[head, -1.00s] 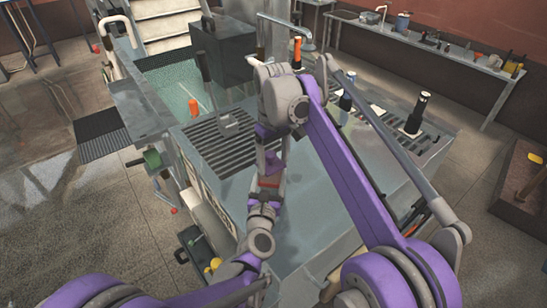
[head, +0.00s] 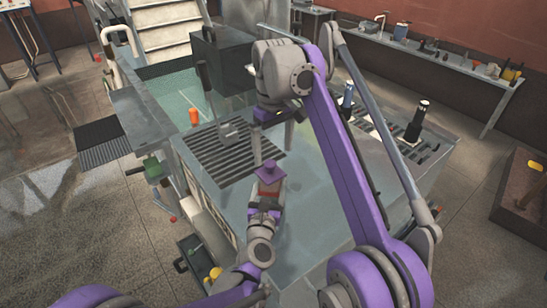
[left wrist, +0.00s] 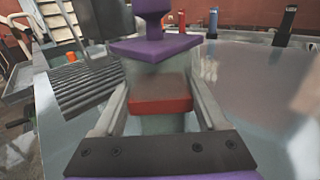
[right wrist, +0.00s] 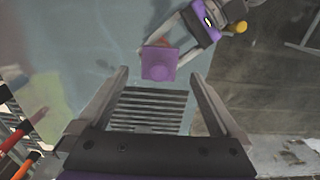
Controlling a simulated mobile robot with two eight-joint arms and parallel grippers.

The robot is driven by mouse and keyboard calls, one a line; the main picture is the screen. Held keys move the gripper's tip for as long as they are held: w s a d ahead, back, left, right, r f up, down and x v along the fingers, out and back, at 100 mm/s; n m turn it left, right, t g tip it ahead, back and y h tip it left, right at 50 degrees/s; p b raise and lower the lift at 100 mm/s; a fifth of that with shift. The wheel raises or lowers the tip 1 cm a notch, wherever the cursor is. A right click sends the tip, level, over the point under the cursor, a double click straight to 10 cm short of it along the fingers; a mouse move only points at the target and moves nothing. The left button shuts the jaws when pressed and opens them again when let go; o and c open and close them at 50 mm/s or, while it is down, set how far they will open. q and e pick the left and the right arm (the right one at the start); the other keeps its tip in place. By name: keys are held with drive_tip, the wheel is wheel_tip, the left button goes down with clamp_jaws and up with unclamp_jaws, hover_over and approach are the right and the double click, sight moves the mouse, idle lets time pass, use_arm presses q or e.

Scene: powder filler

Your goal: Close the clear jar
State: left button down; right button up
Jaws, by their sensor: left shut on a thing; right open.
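The clear jar (left wrist: 160,72), with red contents showing through its lower part, stands upright between the fingers of my left gripper (left wrist: 160,112). A square purple lid (left wrist: 157,47) with a knob sits on top of the jar. Its seating looks level, though I cannot tell how tightly it fits. In the head view the lid (head: 268,171) caps the jar above my left gripper (head: 267,192), which is shut on the jar. My right gripper (head: 273,142) is open and empty, apart from the lid. The right wrist view shows the lid (right wrist: 159,65) between and beyond its fingertips.
The metal worktop (head: 312,205) is clear around the jar. A slotted grate (head: 225,155) lies to its left, with an orange item (head: 194,117) behind. A dark box (head: 222,62) is at the back.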

drive_tip(key=shift+r, duration=0.35)
use_arm(q)
unclamp_jaws()
drive_tip(key=shift+s, duration=0.1)
drive_tip(key=s, duration=0.3)
drive_tip(key=s+a+b, duration=0.1)
drive_tip(key=s, duration=0.6)
drive_tip(key=shift+s+a, duration=0.25)
drive_tip(key=shift+a, duration=0.1)
use_arm(e)
drive_tip(key=shift+s+f, duration=0.25)
drive_tip(key=shift+f, duration=0.8)
drive_tip(key=shift+f, duration=0.1)
